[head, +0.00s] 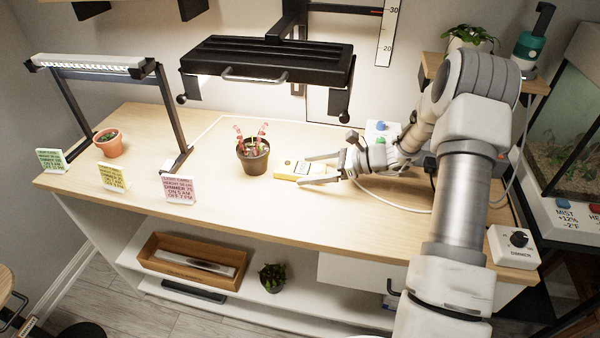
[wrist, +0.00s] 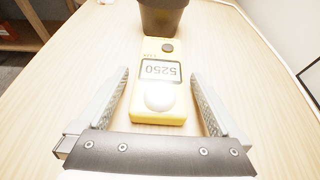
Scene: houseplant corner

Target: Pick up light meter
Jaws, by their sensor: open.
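The light meter is a yellow device with a grey display and a white dome. It lies flat on the wooden table, and in the wrist view the light meter (wrist: 174,98) shows the digits 5250 upside down. In the head view the light meter (head: 297,169) is right of the brown plant pot. My gripper (head: 318,169) is open over the meter's near end. In the wrist view my gripper (wrist: 163,92) has one finger on each side of the meter, with a gap on both sides. The fingers do not touch it.
A brown pot (head: 253,158) with a reddish plant stands just beyond the meter's far end; it also shows in the wrist view (wrist: 162,18). A black lamp (head: 265,65) hangs above. A white cable (head: 385,199) lies near my arm.

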